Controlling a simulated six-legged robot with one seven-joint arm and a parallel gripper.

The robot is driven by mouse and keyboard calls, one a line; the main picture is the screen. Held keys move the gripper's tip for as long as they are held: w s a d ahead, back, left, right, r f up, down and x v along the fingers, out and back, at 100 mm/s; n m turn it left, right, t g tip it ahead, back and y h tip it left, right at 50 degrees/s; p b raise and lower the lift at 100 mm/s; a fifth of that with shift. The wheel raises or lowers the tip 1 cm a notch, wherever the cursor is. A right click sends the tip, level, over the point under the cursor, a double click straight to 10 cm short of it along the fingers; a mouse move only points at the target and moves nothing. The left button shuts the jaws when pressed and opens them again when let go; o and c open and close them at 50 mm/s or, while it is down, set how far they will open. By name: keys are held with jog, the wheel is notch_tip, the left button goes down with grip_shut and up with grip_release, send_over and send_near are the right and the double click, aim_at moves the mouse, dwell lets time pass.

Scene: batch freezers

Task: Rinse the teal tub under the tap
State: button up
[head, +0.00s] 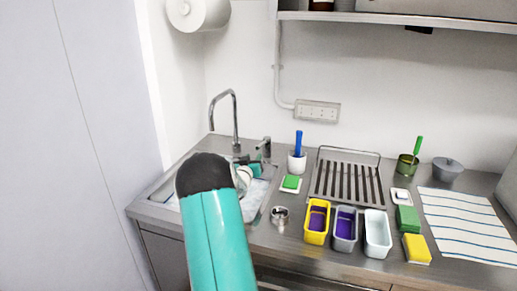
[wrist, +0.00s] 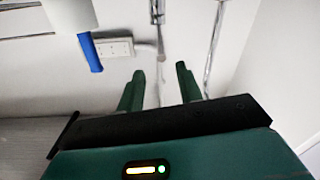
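The chrome tap (head: 235,118) stands at the back of the sink (head: 165,190) on the left of the counter; it also shows upside down in the wrist view (wrist: 215,45). A small teal patch (head: 257,170) shows in the sink beside a white round item (head: 243,177); it may be the teal tub, but my arm hides most of it. No tub shows in the wrist view. My gripper (wrist: 158,84) has its two dark green fingers apart, with nothing seen between them. In the head view my arm covers the gripper, so I cannot tell its distance from the patch.
A drying rack (head: 347,180), yellow, grey and pale tubs (head: 317,222), and a striped towel (head: 470,225) fill the counter rightward. A shelf (head: 400,18) hangs above.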

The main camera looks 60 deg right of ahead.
aim_at(259, 147)
jog(key=d, duration=0.3)
jog(key=w+d, duration=0.1)
jog(key=d, duration=0.2)
jog(key=w+d, duration=0.1)
jog(key=d, duration=0.2)
jog(key=shift+d, duration=0.25)
grip_shut()
